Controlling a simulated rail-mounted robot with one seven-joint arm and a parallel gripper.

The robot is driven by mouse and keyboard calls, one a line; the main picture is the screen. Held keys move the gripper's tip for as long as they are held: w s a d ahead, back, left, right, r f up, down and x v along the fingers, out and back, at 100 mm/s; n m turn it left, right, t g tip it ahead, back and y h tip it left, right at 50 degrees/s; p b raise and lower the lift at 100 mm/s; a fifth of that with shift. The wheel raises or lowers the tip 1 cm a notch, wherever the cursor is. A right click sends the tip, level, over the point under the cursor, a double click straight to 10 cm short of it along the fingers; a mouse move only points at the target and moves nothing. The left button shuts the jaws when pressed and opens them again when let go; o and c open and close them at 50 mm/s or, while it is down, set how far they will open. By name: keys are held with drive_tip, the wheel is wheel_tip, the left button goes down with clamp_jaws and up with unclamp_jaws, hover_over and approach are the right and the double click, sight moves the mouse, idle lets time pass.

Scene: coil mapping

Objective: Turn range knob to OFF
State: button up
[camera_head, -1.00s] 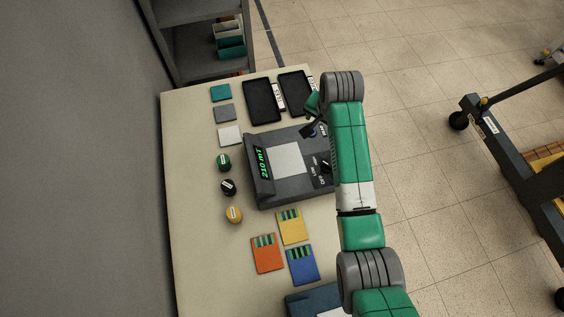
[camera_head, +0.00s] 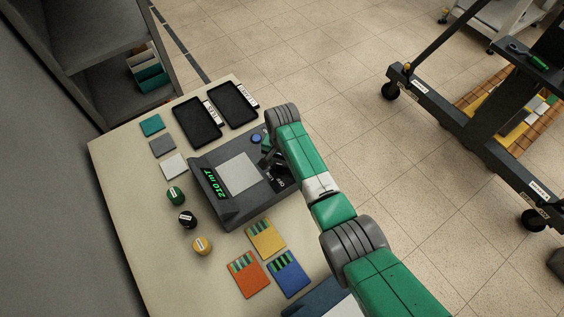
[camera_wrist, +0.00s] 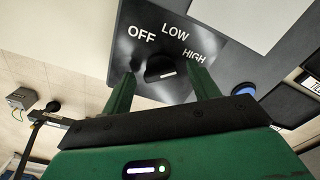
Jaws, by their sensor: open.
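The grey meter (camera_head: 233,212) lies on the bench, with a lit green display (camera_head: 215,184) reading 210 mT. Its black range knob (camera_wrist: 158,68) sits below the printed labels OFF, LOW and HIGH in the wrist view. A small white mark shows on the knob's near side; I cannot tell surely which label it is set to. My gripper (camera_wrist: 163,78) is open, with one green finger on each side of the knob. I cannot tell whether the fingers touch it. In the head view my gripper (camera_head: 268,157) is over the meter's right side and partly hides the knob area.
A blue button (camera_head: 256,138) is on the meter near my gripper. Black trays (camera_head: 197,121), coloured squares, round pieces and striped cards (camera_head: 265,237) lie around the meter on the bench (camera_head: 125,190). A cart (camera_head: 480,140) stands on the floor at right.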

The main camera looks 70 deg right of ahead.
drive_tip(key=shift+c, duration=0.4)
drive_tip(key=c, duration=0.9)
drive_tip(key=n+p, duration=0.1)
drive_tip(key=n, duration=0.3)
drive_tip(key=shift+r+n, duration=0.1)
drive_tip(key=shift+n, duration=0.3)
drive_tip(key=n+p, duration=0.1)
drive_tip(key=n, duration=0.4)
drive_tip(key=shift+n, duration=0.3)
drive_tip(key=n, duration=0.9)
drive_tip(key=shift+n, duration=0.4)
